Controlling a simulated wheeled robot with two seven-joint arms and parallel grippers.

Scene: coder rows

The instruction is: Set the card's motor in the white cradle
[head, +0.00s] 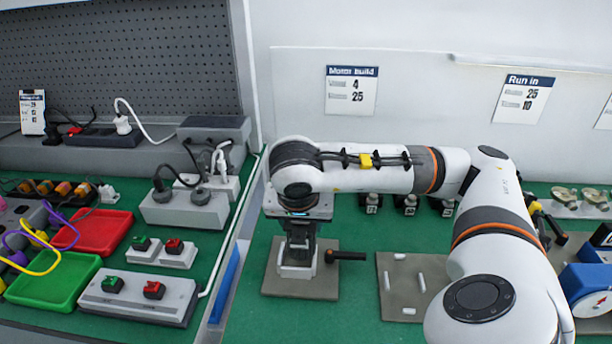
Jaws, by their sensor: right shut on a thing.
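The white cradle (297,271) stands on a grey base plate (300,290) with a black handle (346,256) at its right. My right gripper (298,246) points down directly over the cradle, with its fingers low at the cradle's top. It is shut on a dark thing, which looks like a motor but is mostly hidden by the fingers. I cannot tell whether that thing touches the cradle. The card (351,90) on the back wall reads "Motor build" with 4 and 25. My left gripper is not in view.
Several dark motor-like parts (408,204) stand in a row behind my right arm. A grey plate with white pegs (403,285) lies to the right of the cradle. A blue device (588,283) stands at far right. A blue strip (225,285) and switch boxes (140,297) are left.

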